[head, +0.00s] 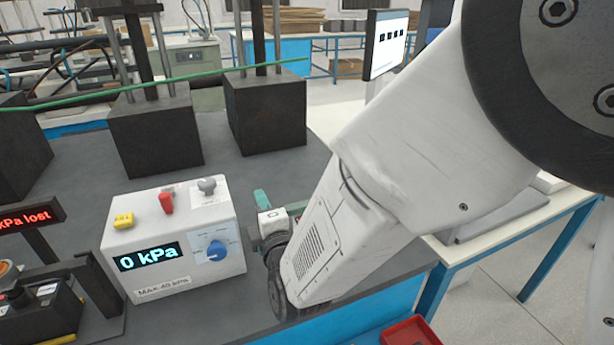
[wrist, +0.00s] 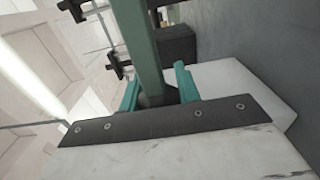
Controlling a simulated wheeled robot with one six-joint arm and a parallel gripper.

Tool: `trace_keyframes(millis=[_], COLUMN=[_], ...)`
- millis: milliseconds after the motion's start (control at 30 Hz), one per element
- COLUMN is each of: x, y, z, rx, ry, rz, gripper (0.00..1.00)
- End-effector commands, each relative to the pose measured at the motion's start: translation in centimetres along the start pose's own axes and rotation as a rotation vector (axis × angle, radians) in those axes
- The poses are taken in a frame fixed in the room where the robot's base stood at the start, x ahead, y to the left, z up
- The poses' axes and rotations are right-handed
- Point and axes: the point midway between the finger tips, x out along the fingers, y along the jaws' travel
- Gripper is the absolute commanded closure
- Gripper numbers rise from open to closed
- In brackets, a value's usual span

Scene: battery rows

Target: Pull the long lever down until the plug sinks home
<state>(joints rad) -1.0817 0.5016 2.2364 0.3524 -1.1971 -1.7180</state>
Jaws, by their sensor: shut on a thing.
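A green bar (wrist: 144,45) rises between the two teal fingers of my gripper (wrist: 156,82) in the wrist view. The fingers are closed around it. It looks like a lever, but its ends are hidden or out of frame. In the head view my gripper (head: 270,238) is low, just right of the white pressure box, largely hidden by my wrist. A short teal piece (head: 262,199) shows there; I cannot tell whether it is finger or bar. I cannot make out the plug in either view.
The white box (head: 150,234) reads "0 kPa" and carries a red handle (head: 166,203), a grey knob (head: 207,186) and a blue dial (head: 217,251). Dark blocks (head: 265,110) stand behind. A thin green rod (head: 200,75) crosses in front of their posts. A red tray (head: 410,331) is lower right.

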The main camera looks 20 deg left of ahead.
Motion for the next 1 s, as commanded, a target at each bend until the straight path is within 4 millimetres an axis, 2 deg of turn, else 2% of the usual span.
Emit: trace_keyframes(millis=[33, 333, 367, 400, 433, 767, 1000], x=[-0.2, -0.3, -0.3, -0.3, -0.3, -0.6, -4.3], y=[-0.6, -0.8, -0.8, -0.8, -0.8, -0.5, -0.5], z=[0.0, 0.1, 0.1, 0.1, 0.1, 0.1, 0.0], rx=[-0.006, -0.008, -0.008, -0.008, -0.008, -0.005, -0.006], ry=[0.001, 0.001, 0.001, 0.001, 0.001, 0.000, 0.002], rz=[-0.012, -0.019, -0.019, -0.019, -0.019, -0.011, -0.013], gripper=[1.00, 1.00, 0.59, 0.48, 0.45, 0.45, 0.45])
